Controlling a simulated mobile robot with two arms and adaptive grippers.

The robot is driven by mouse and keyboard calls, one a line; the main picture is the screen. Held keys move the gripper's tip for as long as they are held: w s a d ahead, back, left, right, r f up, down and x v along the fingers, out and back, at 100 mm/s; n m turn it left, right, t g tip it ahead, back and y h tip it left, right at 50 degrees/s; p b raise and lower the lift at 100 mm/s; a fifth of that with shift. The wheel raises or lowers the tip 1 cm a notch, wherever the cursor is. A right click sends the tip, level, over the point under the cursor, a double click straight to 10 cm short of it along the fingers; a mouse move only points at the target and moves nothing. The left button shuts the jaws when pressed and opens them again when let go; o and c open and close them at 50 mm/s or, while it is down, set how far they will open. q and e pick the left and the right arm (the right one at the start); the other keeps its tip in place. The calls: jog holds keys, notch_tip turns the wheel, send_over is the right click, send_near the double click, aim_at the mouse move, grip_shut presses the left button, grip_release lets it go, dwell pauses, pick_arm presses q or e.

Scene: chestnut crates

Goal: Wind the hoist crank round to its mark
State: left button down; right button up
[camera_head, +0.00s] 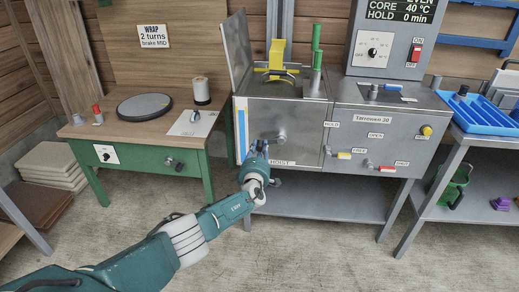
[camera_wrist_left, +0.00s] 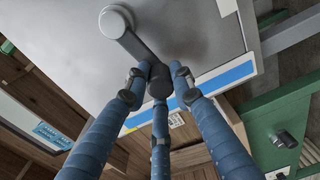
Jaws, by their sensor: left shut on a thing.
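The hoist crank (camera_head: 281,136) is on the front of the grey metal machine (camera_head: 300,112), above the HOIST label (camera_head: 282,162). My left gripper (camera_head: 260,146) is at the crank's left side and hides its handle in the head view. In the left wrist view, the crank's round hub (camera_wrist_left: 114,20) and its arm (camera_wrist_left: 138,47) show, with the arm running to a dark knob (camera_wrist_left: 160,82). My left gripper (camera_wrist_left: 160,75) is shut on this knob, its three blue fingers around it. I cannot make out the crank's mark. My right gripper is not in view.
A blue strip (camera_head: 242,130) runs down the machine's left front edge. A green-legged bench (camera_head: 150,137) with a grey disc (camera_head: 144,107) stands to the left. The floor in front is clear.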

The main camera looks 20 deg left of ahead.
pick_arm(q)
jog(key=shift+w+r, duration=0.1)
jog(key=shift+r, duration=0.1)
jog(key=c, duration=1.5)
grip_release()
jog(key=shift+d, duration=0.1)
jog(key=shift+o, duration=0.2)
jog(key=shift+f, duration=0.15)
jog(key=shift+s+f, duration=0.1)
jog(key=shift+s, duration=0.15)
jog(key=shift+s+d+f, duration=0.1)
jog(key=shift+s+d, duration=0.2)
jog(key=shift+s, duration=0.25)
jog(key=v, duration=1)
jog(key=shift+s+r, duration=0.2)
jog(key=shift+f, duration=0.1)
